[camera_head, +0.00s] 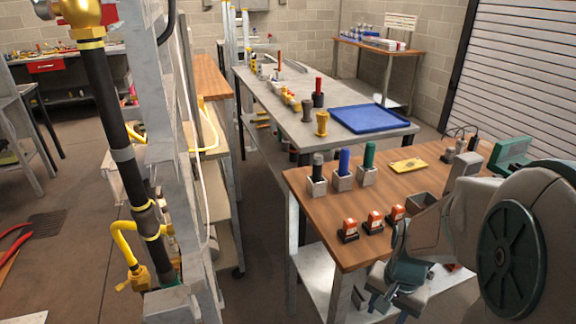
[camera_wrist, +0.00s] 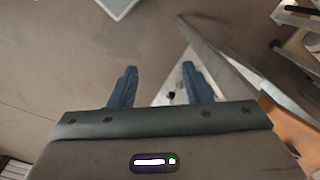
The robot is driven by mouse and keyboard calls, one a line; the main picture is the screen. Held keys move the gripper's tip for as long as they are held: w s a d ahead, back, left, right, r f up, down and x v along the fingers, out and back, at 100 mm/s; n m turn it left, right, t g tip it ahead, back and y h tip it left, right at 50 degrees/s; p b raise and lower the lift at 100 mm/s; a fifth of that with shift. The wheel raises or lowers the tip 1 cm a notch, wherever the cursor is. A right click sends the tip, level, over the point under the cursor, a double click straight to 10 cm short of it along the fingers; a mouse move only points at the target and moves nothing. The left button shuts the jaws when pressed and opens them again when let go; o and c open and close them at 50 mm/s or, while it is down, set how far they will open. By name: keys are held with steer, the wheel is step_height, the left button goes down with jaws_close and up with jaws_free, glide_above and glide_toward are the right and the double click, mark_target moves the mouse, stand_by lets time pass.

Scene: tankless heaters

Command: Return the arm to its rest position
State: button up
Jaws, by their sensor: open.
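My gripper (camera_wrist: 160,85) shows in the wrist view with its two blue-grey fingers spread apart and nothing between them. Beyond the fingers are the floor and a grey shelf surface. In the head view my arm fills the lower right, in front of the wooden workbench (camera_head: 326,235). The gripper end (camera_head: 378,300) hangs low by the bench's near edge, and its fingers are hard to make out there.
The wooden bench holds dark, blue and green handled tools in blocks, several orange-topped items (camera_head: 374,221) and a yellow piece (camera_head: 408,166). A metal table with a blue tray (camera_head: 369,118) stands behind. A pipe frame (camera_head: 125,150) stands at left. Floor between is clear.

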steer(key=s+a+r+n+t+p, duration=0.1)
steer(key=a+r+n+p, duration=0.1)
steer(key=r, duration=0.6)
steer(key=s+a+r+n+t+p, duration=0.1)
steer(key=s+a+r+n+p, duration=0.1)
steer(key=r+n, duration=0.3)
step_height(320, 180, up, 4)
steer(key=shift+s+a+f+t+p, duration=0.1)
steer(key=shift+s+a+t+p, duration=0.25)
steer(key=shift+a+p, duration=0.35)
steer(key=shift+w, duration=0.1)
